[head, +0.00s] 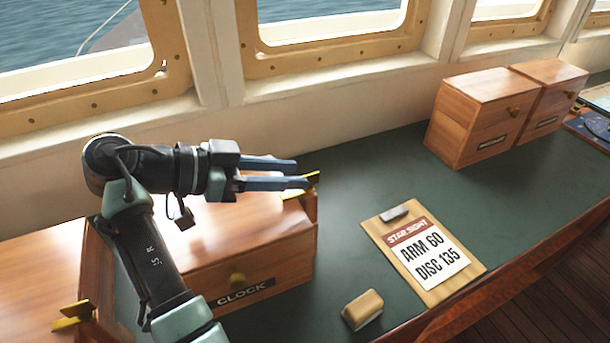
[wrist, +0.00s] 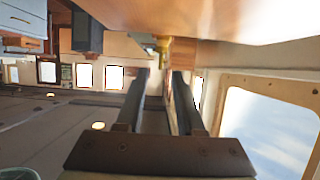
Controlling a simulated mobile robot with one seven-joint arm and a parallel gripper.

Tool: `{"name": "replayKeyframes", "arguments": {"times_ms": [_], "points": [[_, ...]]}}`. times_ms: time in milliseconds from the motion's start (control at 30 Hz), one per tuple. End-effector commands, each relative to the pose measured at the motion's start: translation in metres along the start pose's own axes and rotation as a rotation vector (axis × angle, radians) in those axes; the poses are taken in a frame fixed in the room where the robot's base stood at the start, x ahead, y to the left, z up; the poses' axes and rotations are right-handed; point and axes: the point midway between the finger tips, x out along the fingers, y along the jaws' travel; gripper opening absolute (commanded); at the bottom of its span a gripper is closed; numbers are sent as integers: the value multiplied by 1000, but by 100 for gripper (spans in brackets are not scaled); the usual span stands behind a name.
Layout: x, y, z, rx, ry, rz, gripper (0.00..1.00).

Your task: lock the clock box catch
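The clock box (head: 250,262) is a wooden box labelled CLOCK, with a small brass knob on its front, at the lower left of the head view. A brass catch (head: 313,180) stands at its right end. It seems to be the brass piece (wrist: 162,46) in the wrist view. My gripper (head: 302,174) reaches over the box top from the left. Its two fingers are apart with an empty gap, also seen in the wrist view (wrist: 160,76). The catch is just beyond the fingertips; whether they touch is unclear. My arm hides part of the box.
Another brass fitting (head: 73,316) is at the lower left. A clipboard (head: 455,283) reading STAR SIGHT, ARM 60, DISC 135 and a wooden block (head: 362,310) lie on the green counter (head: 370,210). Two wooden boxes (head: 470,115) stand at the back right. Windows line the wall behind.

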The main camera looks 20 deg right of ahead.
Motion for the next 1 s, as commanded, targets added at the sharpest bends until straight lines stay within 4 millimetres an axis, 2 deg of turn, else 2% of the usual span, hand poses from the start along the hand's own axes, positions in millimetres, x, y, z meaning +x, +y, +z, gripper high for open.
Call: {"name": "replayKeyframes", "arguments": {"times_ms": [33,133,400,600,1000], "points": [[-14,-1,2,0,-1,-6,37],[-38,-1,2,0,0,-5,37],[-76,0,1,-2,-3,-1,37],[-86,0,1,-2,-2,1,37],[-87,0,0,-1,-1,2,37]]}}
